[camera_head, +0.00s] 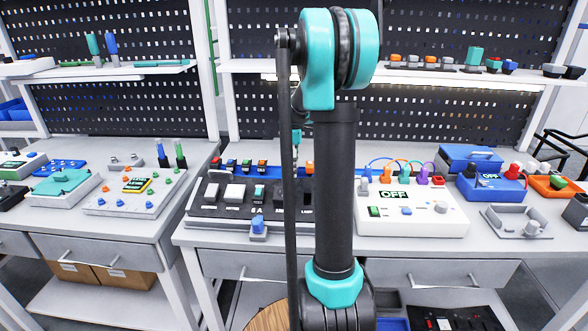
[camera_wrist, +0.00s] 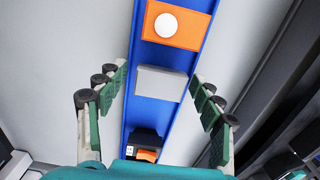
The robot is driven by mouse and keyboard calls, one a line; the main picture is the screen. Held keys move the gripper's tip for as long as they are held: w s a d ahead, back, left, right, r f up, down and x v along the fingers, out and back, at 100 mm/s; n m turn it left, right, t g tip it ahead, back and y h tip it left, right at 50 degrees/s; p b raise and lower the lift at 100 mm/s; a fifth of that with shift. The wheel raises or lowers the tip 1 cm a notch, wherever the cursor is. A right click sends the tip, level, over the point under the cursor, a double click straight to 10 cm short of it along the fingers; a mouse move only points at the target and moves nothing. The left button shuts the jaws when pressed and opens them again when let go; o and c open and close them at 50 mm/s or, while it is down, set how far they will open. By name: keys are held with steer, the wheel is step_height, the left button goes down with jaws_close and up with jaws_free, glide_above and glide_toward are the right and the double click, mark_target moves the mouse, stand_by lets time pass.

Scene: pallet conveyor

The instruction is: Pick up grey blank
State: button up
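The grey blank (camera_wrist: 161,83) is a plain block lying across a blue rail, seen in the wrist view. An orange block with a white disc (camera_wrist: 172,25) is above it on the rail, and a dark block with an orange part (camera_wrist: 146,146) is below it. My gripper (camera_wrist: 160,79) is open, with one teal finger on each side of the rail and gaps between both fingers and the blank. Nothing is held. In the head view my arm hides most of the gripper, and I cannot make out the blank there.
A black switch panel (camera_head: 222,207) stands in front of the rail on the bench. A white box with an OFF display (camera_head: 450,222) and coloured cables stands to its right. A blue box (camera_head: 492,188) and a grey tray (camera_head: 498,226) are farther right. A perforated board rises behind.

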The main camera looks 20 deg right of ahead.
steer(key=c, duration=1.1)
steer(key=shift+o, duration=0.2)
steer(key=shift+r, duration=0.1)
